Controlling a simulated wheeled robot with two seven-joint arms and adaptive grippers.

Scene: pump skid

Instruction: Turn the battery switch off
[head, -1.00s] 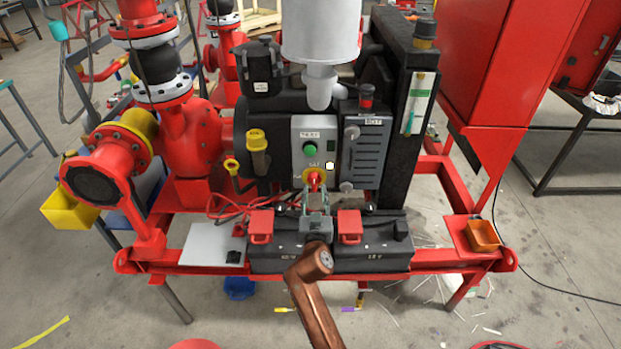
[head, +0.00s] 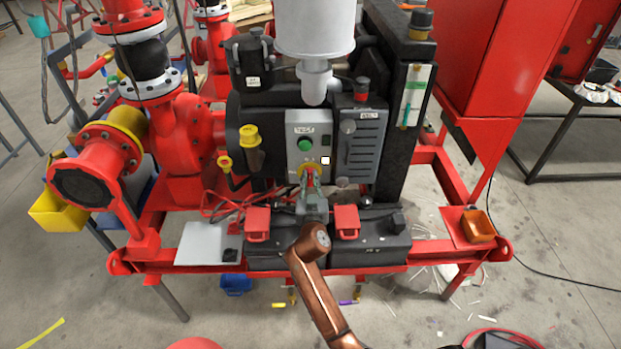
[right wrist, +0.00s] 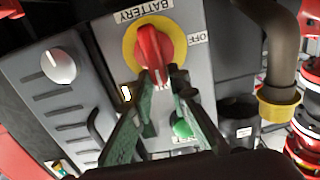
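The battery switch is a red knob on a yellow disc, on the grey panel under the green button in the head view (head: 306,168). In the right wrist view, the knob (right wrist: 153,46) sits below a BATTERY label, with an OFF label at its right. Its handle points down in that picture, towards a partly hidden label. My right gripper (head: 311,182) is directly in front of the switch. In the right wrist view its green-padded fingers (right wrist: 160,82) are apart, either side of the handle's lower end, with gaps showing; contact is unclear. My left gripper is not in view.
The green button (right wrist: 183,129) lies close to a finger. A grey louvred box (head: 363,145) stands right of the panel. Two red-capped black batteries (head: 370,253) lie below my right gripper. Red cables (head: 222,203) and a yellow-capped filler (head: 250,140) are at the left.

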